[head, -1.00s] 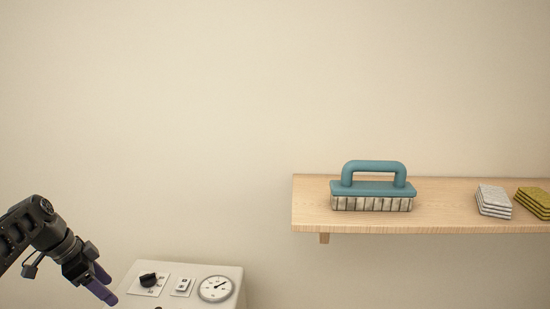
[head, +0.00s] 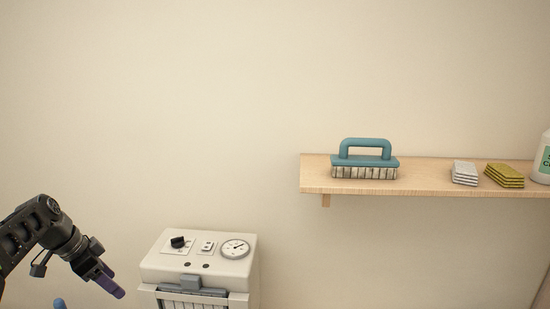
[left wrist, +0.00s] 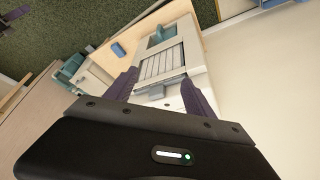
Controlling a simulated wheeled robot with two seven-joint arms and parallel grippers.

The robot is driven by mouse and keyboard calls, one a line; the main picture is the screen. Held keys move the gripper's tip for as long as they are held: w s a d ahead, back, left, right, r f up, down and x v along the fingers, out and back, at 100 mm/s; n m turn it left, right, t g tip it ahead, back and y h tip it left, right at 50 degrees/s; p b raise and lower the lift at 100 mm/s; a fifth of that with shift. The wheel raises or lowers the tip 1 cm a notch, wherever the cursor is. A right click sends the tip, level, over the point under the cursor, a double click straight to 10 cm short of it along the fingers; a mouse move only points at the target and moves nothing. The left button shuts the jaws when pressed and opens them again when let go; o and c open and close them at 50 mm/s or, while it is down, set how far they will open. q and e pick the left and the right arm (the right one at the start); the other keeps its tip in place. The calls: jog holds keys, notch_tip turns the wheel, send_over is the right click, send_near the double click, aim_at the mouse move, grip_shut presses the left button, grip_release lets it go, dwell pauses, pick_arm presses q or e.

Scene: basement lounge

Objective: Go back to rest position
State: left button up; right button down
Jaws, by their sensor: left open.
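My left gripper (head: 112,283) is at the lower left of the head view, beside and left of a white machine (head: 205,258) with a knob and a gauge. In the left wrist view, its two purple fingers (left wrist: 160,88) stand apart with nothing between them. The white machine's slatted front (left wrist: 160,66) shows beyond the fingers, apart from them. My right gripper is in neither view.
A wooden shelf (head: 430,185) on the wall carries a blue-handled brush (head: 364,160), grey sponges (head: 465,173), yellow-green sponges (head: 505,176) and a white bottle (head: 543,160). The wall above the machine is bare. A small blue object (left wrist: 118,49) lies near the machine.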

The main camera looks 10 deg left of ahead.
pick_arm(q)
jog(key=w+d+f+n+t+y, duration=0.1)
jog(key=w+f+n, duration=0.2)
jog(key=f, duration=0.2)
jog(key=w+d+f+n+t, duration=0.1)
jog(key=w+f+n, duration=0.15)
jog(key=f, duration=0.25)
jog(key=s+d+f+n, duration=0.3)
jog(key=d+f, duration=0.5)
jog(key=f, duration=0.1)
jog(key=s+d+f+n, duration=0.2)
jog(key=d+f+n, duration=0.1)
jog(key=d+f, duration=0.5)
jog(key=s+d+f+g, duration=0.1)
jog(key=s+d+f, duration=0.3)
jog(key=s+d, duration=0.3)
jog(key=s+d+f+m+g+h, duration=0.1)
jog(key=s+d+f+g, duration=0.1)
jog(key=s+d, duration=0.5)
jog(key=s+d+f+g+h, duration=0.1)
jog(key=s+d+f, duration=0.4)
jog(key=s, duration=0.9)
jog(key=shift+s+d+f+g, duration=0.15)
jog(key=shift+d+f+g, duration=0.15)
jog(key=shift+d+g, duration=0.55)
jog(key=shift+d+m+t, duration=0.25)
jog(key=shift+t, duration=0.1)
jog(key=shift+c, duration=0.4)
